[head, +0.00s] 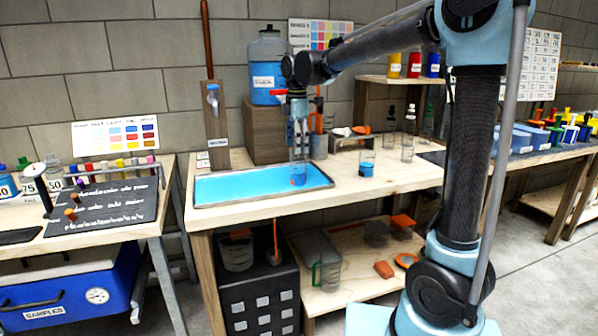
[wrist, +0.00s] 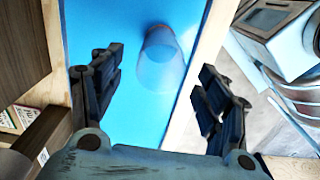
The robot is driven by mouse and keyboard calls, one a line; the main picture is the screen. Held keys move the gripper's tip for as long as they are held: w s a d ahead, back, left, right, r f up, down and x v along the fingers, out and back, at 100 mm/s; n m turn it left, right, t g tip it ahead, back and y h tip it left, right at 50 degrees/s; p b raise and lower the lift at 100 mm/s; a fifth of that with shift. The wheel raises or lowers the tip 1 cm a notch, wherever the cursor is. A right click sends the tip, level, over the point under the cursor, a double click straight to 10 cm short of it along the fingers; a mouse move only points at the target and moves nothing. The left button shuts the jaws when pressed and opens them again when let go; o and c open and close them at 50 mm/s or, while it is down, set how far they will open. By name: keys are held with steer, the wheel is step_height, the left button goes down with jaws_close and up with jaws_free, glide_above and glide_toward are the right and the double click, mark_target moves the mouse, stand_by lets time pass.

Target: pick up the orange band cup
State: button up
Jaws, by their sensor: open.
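A clear cup (head: 298,172) with an orange patch low on it is at the right end of the shallow blue tray (head: 205,204) on the middle bench. In the wrist view the clear cup (wrist: 160,65) shows a faint reddish end against the blue, between the fingers and apart from both. My gripper (head: 298,146) is open and pointing down, just above the cup. Its two fingers also show in the wrist view, with the gripper (wrist: 158,72) empty. Another clear cup (head: 366,167) with blue liquid and some orange stands to the right on the bench.
An upright wooden post (head: 216,125) is at the tray's back left. A tall clear glass (head: 407,148) stands farther right. Bare bench lies between the tray and the blue-liquid cup.

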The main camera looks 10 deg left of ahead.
mark_target(298, 162)
steer(key=shift+d+f, duration=0.15)
steer(key=shift+f, duration=3.3)
steer(key=c, duration=1.2)
